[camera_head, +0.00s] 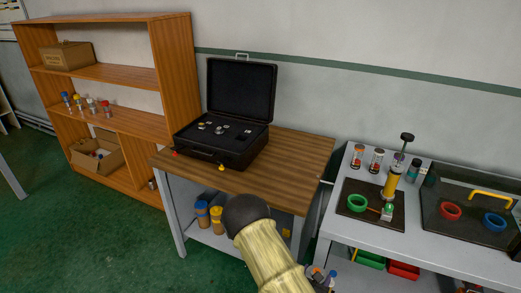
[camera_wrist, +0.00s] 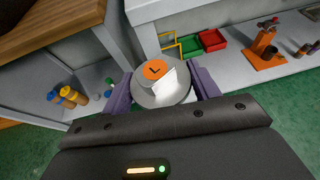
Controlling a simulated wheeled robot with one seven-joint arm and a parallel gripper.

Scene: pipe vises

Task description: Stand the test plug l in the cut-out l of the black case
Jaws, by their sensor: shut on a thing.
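My gripper (camera_wrist: 165,98) is shut on the test plug l (camera_wrist: 150,92), a grey round plug with an orange top marked "L". The purple fingers hold it from both sides in the wrist view. In the head view the plug cannot be made out clearly. The black case (camera_head: 222,148) stands open on the wooden table, its lid raised at the back. Its dark insert holds several small metal plugs and dark cut-outs. Which cut-out is l cannot be read. My gripper and plug are away from the case, low in front of the benches.
The wooden table (camera_head: 290,155) is bare to the right of the case. A grey bench (camera_head: 335,222) at right carries cans, a yellow pump and coloured rings. Red and yellow bits lie at the table's front edge. An orange shelf (camera_head: 175,75) stands at left.

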